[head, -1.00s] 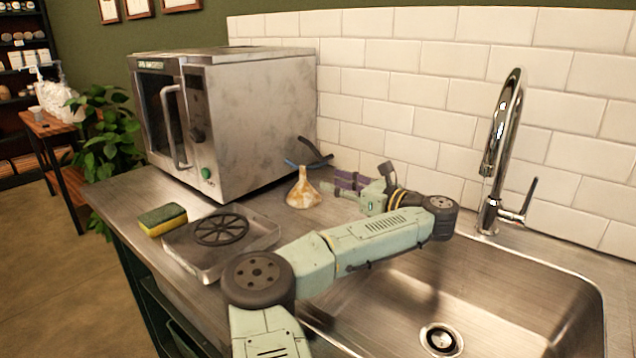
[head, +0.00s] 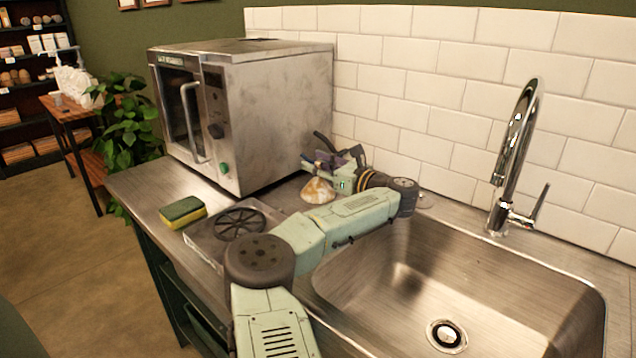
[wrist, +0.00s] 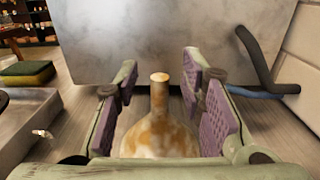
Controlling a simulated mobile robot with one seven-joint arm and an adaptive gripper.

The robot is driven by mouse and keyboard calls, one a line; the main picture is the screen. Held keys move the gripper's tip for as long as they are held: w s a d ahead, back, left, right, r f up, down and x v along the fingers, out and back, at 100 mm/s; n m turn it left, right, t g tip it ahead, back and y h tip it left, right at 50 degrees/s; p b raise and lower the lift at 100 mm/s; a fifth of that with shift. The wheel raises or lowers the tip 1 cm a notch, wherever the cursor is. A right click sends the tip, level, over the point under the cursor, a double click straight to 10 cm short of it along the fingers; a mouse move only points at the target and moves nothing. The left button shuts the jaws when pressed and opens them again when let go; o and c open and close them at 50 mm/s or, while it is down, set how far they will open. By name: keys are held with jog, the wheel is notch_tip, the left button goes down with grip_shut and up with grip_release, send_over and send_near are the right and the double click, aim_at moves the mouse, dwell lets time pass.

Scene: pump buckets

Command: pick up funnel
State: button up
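The funnel (head: 318,191) is white with orange-brown stains and stands spout up on the counter, beside the steel oven's right side. In the wrist view the funnel (wrist: 159,125) is between the two purple finger pads of my gripper (wrist: 160,100). The fingers are apart, with a visible gap on each side of the narrow spout. The funnel's wide lower part is partly hidden by my gripper's body. In the head view my gripper (head: 328,165) is at the funnel's spout, which it hides.
The steel oven (head: 262,120) stands just beyond the funnel. A metal tray with a black round grate (head: 240,224) and a yellow-green sponge (head: 183,212) are to the left. The sink (head: 470,280) is to the right, and a dark bent tube (wrist: 255,60) is near the wall.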

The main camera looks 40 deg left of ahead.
grip_shut()
dwell(0.4)
dwell(0.4)
